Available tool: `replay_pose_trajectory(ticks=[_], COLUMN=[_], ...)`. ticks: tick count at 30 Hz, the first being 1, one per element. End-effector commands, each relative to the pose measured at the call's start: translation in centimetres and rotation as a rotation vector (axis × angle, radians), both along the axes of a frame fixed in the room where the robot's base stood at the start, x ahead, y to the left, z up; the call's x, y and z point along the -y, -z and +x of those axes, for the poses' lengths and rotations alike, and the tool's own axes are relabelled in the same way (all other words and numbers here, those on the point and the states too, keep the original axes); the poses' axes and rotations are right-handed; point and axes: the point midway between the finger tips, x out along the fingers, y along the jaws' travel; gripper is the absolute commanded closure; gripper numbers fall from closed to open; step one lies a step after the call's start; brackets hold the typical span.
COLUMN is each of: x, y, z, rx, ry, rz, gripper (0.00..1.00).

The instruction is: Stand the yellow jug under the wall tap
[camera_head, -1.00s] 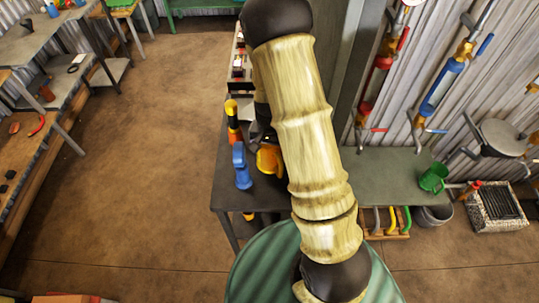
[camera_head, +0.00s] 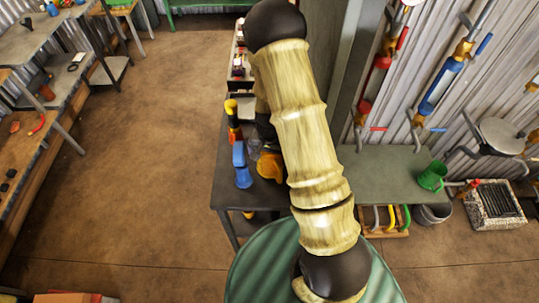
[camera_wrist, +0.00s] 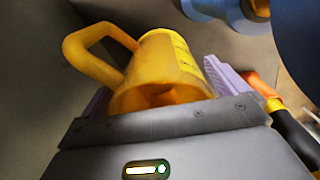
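The yellow jug (camera_head: 270,166) is at the right of the dark table, partly hidden by my arm. In the wrist view the jug (camera_wrist: 160,70) fills the middle, its handle at upper left. My gripper (camera_wrist: 165,92) has one pale purple finger on each side of the jug's body; whether they press on it I cannot tell. In the head view my gripper (camera_head: 264,135) is mostly hidden behind my arm. On the corrugated wall at right are a blue riser pipe (camera_head: 437,88) and a red one (camera_head: 376,88), with spouts over a grey-green shelf (camera_head: 385,172).
A blue object (camera_head: 241,165) and a yellow-and-black one (camera_head: 233,120) stand close left of the jug. A green jug (camera_head: 432,177) stands at the shelf's right end. A grey post (camera_head: 345,70) rises between table and shelf.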

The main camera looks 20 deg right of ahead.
Motion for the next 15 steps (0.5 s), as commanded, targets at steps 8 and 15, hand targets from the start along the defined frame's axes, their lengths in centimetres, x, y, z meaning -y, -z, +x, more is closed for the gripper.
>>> replay_pose_trajectory(ticks=[8,15], x=[0.0,-0.3], y=[-0.2,-1.6], z=[0.0,0.1], rx=[0.0,0.003], ry=[0.001,-0.007], rz=[0.0,-0.001], gripper=[0.0,0.0])
